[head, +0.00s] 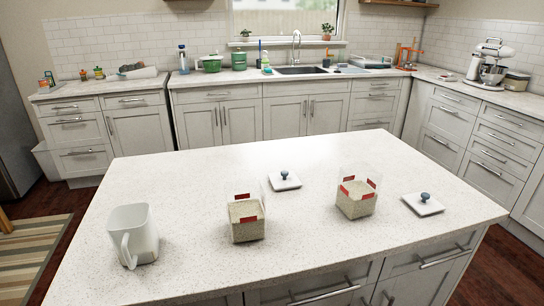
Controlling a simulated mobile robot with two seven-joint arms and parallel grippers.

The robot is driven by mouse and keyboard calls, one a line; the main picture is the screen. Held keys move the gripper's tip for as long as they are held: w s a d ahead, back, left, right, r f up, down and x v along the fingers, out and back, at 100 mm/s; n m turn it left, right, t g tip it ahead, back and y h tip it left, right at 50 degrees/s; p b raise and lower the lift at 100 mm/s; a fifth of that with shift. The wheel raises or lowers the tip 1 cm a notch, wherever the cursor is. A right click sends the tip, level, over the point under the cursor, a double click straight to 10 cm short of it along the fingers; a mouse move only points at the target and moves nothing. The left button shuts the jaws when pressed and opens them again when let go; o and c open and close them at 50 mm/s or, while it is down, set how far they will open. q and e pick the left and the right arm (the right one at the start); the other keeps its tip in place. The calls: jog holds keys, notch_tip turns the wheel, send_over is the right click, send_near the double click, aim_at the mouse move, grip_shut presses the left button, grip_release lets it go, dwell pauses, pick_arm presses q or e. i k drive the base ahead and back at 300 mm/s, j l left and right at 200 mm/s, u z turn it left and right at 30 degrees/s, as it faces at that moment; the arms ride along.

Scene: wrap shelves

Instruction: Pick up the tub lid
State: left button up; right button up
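Two square white lids with round blue-grey knobs lie flat on the island countertop (185,195) in the head view. One lid (285,183) is near the middle, behind and between the tubs. The other lid (423,207) is at the right, near the counter's right edge. Two clear square tubs with red marks and beige contents stand uncovered: one tub (247,226) at centre, the other tub (356,201) to its right. Which lid the task means, I cannot tell. Neither of my grippers shows in the head view.
A white pitcher (136,235) stands at the front left of the island. The island top is otherwise clear. Behind it, a back counter holds a sink (300,71), green pots (211,64) and a stand mixer (490,62). A striped rug (30,255) lies at left.

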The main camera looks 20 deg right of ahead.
aim_at(422, 202)
jog(key=z, duration=1.55)
jog(key=i+l, duration=0.15)
jog(key=l, duration=0.15)
jog(key=i+l+u, duration=0.15)
jog(key=i+l, duration=0.2)
jog(key=l, duration=0.25)
jog(key=u, duration=0.05)
